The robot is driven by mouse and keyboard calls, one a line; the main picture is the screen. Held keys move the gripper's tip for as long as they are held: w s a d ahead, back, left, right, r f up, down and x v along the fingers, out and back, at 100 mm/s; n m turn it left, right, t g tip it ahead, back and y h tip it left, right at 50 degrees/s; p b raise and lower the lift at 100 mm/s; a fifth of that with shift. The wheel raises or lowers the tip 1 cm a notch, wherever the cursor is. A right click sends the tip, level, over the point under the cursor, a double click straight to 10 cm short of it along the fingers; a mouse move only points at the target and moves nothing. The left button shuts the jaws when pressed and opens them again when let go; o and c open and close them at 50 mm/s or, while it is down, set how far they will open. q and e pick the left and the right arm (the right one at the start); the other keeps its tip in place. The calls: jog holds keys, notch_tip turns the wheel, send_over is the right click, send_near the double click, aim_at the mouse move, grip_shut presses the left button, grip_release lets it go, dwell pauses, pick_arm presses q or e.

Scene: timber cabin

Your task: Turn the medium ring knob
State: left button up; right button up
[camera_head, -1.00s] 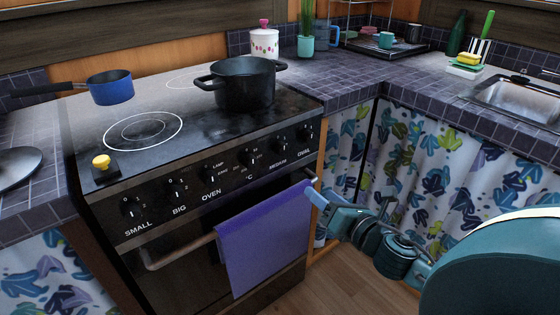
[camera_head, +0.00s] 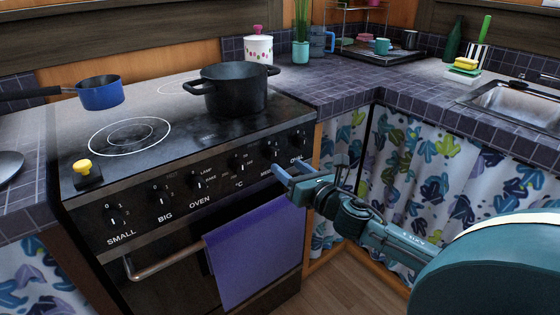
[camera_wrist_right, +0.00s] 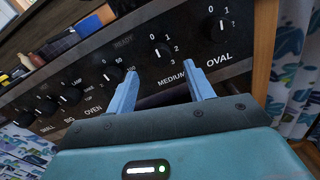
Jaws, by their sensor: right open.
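The medium knob (camera_head: 268,150) is a small black knob on the stove's front panel, second from the right, above the word MEDIUM. It also shows in the right wrist view (camera_wrist_right: 163,50), just beyond and between the two fingertips. My right gripper (camera_head: 290,169) is open and empty, in front of the right end of the panel. Its blue fingers (camera_wrist_right: 161,70) show apart in the wrist view, and I see no contact with the knob. My left gripper is not in view.
The oval knob (camera_head: 298,138) is to the right and the °C knob (camera_head: 241,162) to the left. A purple towel (camera_head: 250,250) hangs on the oven rail (camera_head: 165,263) below. A black pot (camera_head: 236,90) and a blue pan (camera_head: 100,92) stand on the stove top.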

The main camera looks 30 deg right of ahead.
aim_at(276, 157)
jog(key=shift+w, duration=2.45)
jog(key=c, duration=1)
